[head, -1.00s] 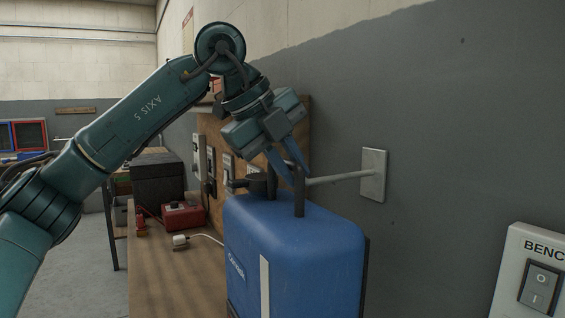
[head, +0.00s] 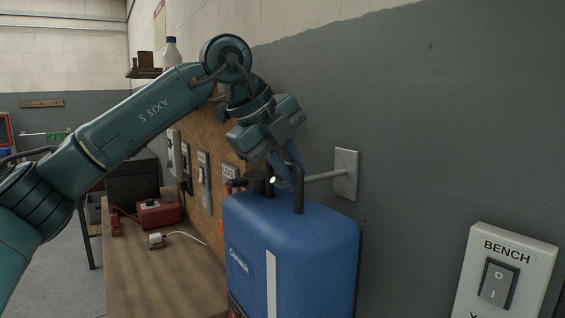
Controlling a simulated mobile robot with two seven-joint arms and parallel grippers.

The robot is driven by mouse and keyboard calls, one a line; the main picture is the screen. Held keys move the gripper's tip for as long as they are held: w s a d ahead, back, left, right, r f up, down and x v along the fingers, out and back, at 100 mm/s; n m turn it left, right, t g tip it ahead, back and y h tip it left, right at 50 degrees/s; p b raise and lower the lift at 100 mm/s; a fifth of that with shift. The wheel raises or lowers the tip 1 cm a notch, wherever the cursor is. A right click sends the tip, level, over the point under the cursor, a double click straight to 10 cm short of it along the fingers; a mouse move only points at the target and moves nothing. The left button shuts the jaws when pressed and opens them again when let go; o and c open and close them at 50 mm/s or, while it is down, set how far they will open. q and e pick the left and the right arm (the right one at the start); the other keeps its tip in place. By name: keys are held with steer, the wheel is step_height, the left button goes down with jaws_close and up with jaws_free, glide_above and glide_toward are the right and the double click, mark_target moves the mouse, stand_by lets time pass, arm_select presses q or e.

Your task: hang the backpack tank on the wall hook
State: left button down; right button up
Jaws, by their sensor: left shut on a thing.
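The backpack tank (head: 310,240) is blue with a pale strip on its front and a black handle loop (head: 298,190) on top. It hangs upright from my left gripper (head: 284,166), whose blue fingers are shut on the handle. The wall hook (head: 325,177) is a grey rod standing out from a pale plate (head: 345,174) on the grey wall. The rod reaches the handle at its height, and a bright tip shows inside the loop, so it seems to pass through. I cannot tell whether the handle rests on it. My right gripper is not in view.
A wooden bench (head: 160,270) stands at the left, with a red box (head: 159,213) and a white plug with its cord (head: 157,240) on it. A bench switch (head: 497,283) is at the lower right. The wall between hook and switch is bare.

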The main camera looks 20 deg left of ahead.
arm_select(q)
steer(key=shift+w+d+r+p, duration=0.35)
steer(key=shift+w+d, duration=0.1)
steer(key=shift+w, duration=0.1)
steer(key=shift+w+d+f+b, duration=0.1)
steer(key=shift+f+b, duration=0.4)
steer(key=shift+f, duration=0.25)
steer(key=shift+w+d+f+b, duration=0.1)
steer(key=shift+f+b, duration=0.2)
steer(key=shift+f, duration=0.1)
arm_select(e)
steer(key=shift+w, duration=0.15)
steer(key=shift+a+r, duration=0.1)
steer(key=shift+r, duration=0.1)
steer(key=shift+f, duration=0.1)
